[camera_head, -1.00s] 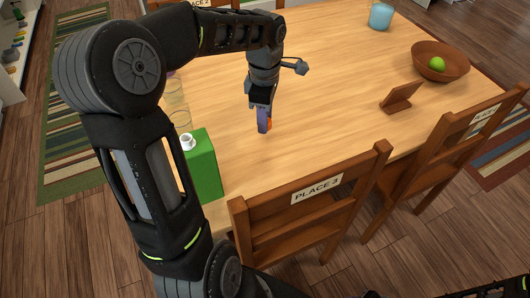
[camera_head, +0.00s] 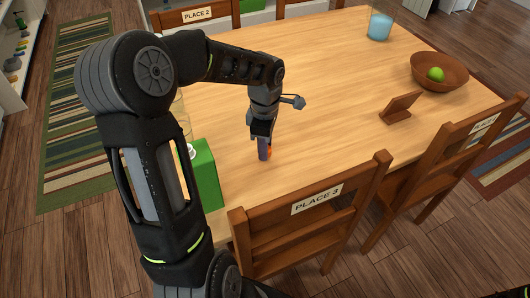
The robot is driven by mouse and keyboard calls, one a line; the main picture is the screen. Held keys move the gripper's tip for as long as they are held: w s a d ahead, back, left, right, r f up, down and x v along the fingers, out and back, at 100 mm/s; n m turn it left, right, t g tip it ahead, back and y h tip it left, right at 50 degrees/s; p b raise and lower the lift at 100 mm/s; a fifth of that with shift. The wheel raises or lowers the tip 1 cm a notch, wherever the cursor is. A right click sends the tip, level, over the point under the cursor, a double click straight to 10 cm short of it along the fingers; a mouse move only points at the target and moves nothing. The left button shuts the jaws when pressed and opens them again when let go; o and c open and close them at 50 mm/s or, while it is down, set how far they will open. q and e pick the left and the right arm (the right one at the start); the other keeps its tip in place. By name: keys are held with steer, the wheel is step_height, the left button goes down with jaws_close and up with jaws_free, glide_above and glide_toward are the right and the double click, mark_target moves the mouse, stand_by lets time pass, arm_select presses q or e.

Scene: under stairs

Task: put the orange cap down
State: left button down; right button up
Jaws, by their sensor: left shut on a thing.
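The orange cap (camera_head: 270,153) shows as a small orange patch at the fingertips of my left gripper (camera_head: 264,152). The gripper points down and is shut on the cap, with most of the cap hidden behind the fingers. They are over the near part of the wooden table (camera_head: 330,95), close to its front edge. I cannot tell whether the cap touches the tabletop. My right gripper is not in view.
A green box (camera_head: 205,173) stands left of the gripper, partly behind my arm. The chair marked PLACE 3 (camera_head: 316,200) is at the near edge. A brown stand (camera_head: 400,107), a bowl (camera_head: 440,72) with a green fruit and a blue cup (camera_head: 380,26) are farther right. The table's middle is clear.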

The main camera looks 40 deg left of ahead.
arm_select(q)
steer(key=shift+f, duration=1.6)
steer(key=shift+f, duration=0.15)
steer(key=c, duration=1)
jaws_free()
step_height(320, 180, up, 12)
steer(key=shift+r, duration=0.2)
